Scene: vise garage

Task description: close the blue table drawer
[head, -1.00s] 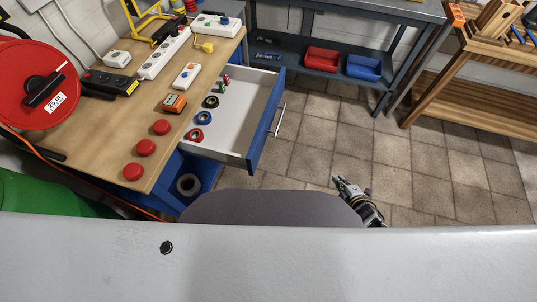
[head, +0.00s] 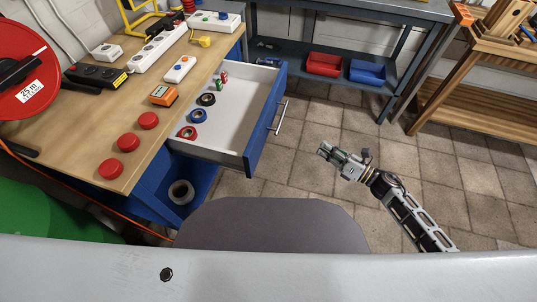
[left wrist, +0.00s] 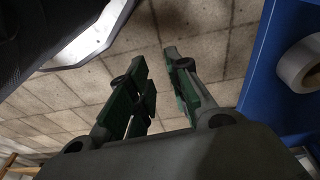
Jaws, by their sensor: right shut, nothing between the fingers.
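The blue table drawer (head: 258,125) is pulled out from under the wooden-topped workbench (head: 105,115). Its grey handle (head: 281,117) is on the front face. Tape rolls and small items lie inside it. My right gripper (head: 324,149) is shut and empty, out over the tiled floor to the right of the drawer front, apart from the handle. My left gripper is outside the head view. In the left wrist view my left gripper (left wrist: 160,65) is open and empty over the floor tiles, beside a blue surface that holds a pale tape roll (left wrist: 300,62).
Below the drawer, a blue lower compartment holds a tape roll (head: 181,191). A dark metal bench with a red bin (head: 323,64) and a blue bin (head: 367,72) stands at the back. A wooden shelf (head: 480,95) is at right. Floor right of the drawer is clear.

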